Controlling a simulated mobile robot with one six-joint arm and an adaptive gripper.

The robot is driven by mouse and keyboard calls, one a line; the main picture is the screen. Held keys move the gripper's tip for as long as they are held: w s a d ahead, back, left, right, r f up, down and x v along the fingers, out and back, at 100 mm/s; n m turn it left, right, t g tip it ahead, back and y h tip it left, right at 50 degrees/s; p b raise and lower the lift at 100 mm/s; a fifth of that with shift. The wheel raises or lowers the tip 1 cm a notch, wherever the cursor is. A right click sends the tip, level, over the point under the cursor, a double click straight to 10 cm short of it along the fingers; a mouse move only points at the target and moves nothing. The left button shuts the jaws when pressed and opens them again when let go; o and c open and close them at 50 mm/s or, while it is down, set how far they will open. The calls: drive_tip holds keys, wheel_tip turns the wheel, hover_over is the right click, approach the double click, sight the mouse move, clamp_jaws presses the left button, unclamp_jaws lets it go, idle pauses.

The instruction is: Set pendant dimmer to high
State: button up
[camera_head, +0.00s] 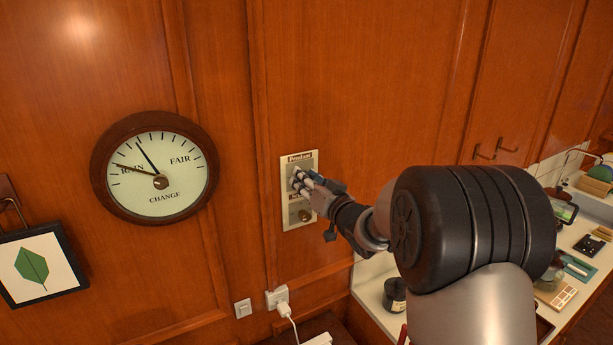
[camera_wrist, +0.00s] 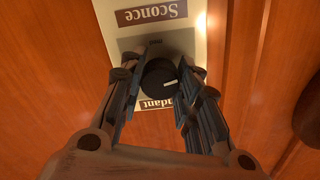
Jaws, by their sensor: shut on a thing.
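A pale dimmer plate (camera_head: 313,164) is fixed to the wood wall, with a "Pendant" label (camera_head: 299,157) at its top. My gripper (camera_head: 300,181) reaches in from the right at the upper part of the plate and hides the pendant dimmer there. In the wrist view, which is upside down, my gripper (camera_wrist: 166,68) is shut on the round dark pendant dimmer knob (camera_wrist: 157,77), a finger on each side. The knob's white mark points right in that view. The "Pendant" label, partly covered, is below the knob; a "Sconce" label (camera_wrist: 151,13) is above.
A second knob (camera_head: 304,215) sits low on the same plate. A round barometer-like dial (camera_head: 160,182) hangs to the left, and a framed leaf picture (camera_head: 38,264) further left. A switch (camera_head: 243,308) and a plugged socket (camera_head: 277,297) are below. A cluttered counter (camera_head: 375,299) stands right.

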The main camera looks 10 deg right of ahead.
drive_tip(key=shift+r+m+p, duration=0.1)
drive_tip(key=shift+m+p, duration=0.4)
drive_tip(key=shift+m, duration=0.7)
drive_tip(key=o, duration=1.1)
drive_tip(key=shift+s+d, duration=0.1)
drive_tip(key=v, duration=1.2)
